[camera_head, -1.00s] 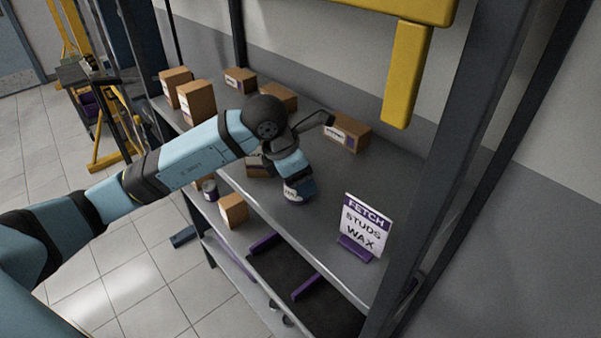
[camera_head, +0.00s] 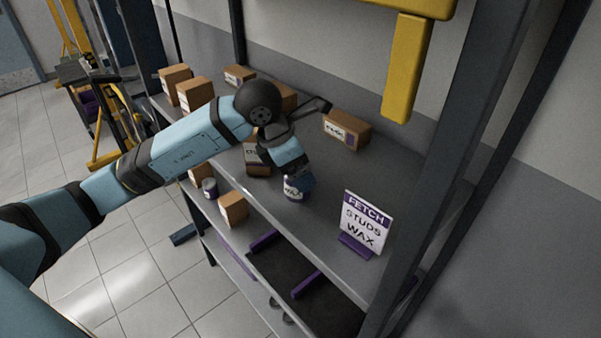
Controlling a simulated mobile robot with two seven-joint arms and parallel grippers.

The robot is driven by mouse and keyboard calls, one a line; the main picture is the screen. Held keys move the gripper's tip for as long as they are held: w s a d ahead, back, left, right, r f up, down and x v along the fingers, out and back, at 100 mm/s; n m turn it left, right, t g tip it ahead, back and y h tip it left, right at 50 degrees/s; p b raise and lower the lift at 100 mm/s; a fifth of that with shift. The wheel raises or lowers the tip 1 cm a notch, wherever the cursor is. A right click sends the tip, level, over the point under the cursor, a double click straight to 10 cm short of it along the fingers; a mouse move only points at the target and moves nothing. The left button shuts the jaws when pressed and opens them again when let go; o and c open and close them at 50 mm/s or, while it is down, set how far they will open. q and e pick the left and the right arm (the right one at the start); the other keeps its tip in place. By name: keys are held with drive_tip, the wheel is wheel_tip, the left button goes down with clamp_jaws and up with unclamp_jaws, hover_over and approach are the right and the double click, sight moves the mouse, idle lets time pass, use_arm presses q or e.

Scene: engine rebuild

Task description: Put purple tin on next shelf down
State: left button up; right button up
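A purple-and-white tin (camera_head: 293,193) with a label stands on the upper shelf (camera_head: 318,213), near its front edge. My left arm reaches in from the left, and its gripper (camera_head: 304,182) is right at the tin's upper right side. The fingertips are small and partly hidden, so I cannot tell whether they grip it. The shelf below (camera_head: 238,262) shows under the front edge. A similar tin (camera_head: 209,187) stands on that lower shelf at the left. My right gripper is not in view.
A "FETCH STUDS WAX" sign (camera_head: 364,224) stands right of the tin. Cardboard boxes (camera_head: 347,129) sit at the back and left of the upper shelf. Below are another box (camera_head: 234,208), a dark mat (camera_head: 284,268) and purple strips (camera_head: 307,286). A grey post (camera_head: 440,180) stands at right.

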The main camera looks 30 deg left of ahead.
use_arm(q)
drive_tip(key=v, duration=0.9)
drive_tip(key=shift+r+b, duration=0.35)
drive_tip(key=shift+b, duration=0.1)
drive_tip(key=shift+s+a+f, duration=0.1)
drive_tip(key=shift+s, duration=0.05)
